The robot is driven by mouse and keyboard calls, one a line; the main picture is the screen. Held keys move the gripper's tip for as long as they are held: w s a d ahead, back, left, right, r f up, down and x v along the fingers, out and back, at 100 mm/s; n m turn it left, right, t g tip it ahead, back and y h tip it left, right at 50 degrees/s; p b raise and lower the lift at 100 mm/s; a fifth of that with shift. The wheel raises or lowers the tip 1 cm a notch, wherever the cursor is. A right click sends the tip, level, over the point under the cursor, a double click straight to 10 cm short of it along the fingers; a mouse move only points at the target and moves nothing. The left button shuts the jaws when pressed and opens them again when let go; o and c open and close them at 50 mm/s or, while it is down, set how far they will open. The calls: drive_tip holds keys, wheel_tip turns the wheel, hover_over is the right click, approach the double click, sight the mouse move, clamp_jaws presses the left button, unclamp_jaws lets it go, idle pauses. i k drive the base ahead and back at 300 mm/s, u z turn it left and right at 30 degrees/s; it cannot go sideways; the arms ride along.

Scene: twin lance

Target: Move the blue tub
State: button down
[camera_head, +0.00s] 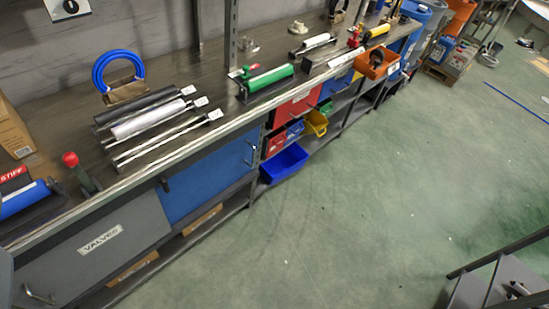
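A blue tub (284,164), open at the top, sits low under the long workbench, at the front of the lower shelf. It looks empty from here. A smaller blue bin (295,130) sits just above and behind it, beside a red bin (275,144) and a yellow bin (316,124). My gripper does not show in this view, so its state and its distance to the tub cannot be seen.
The workbench (215,132) runs from lower left to upper right, with cylinders in holders on top. The green floor (390,200) before the bench is clear. Dark railings (497,255) stand at lower right.

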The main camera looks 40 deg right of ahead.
sight(293, 157)
drive_tip(key=u, duration=1.75)
drive_tip(key=k, duration=1.75)
drive_tip(key=z, duration=1.95)
drive_tip(key=i, duration=0.35)
drive_tip(key=z, duration=0.25)
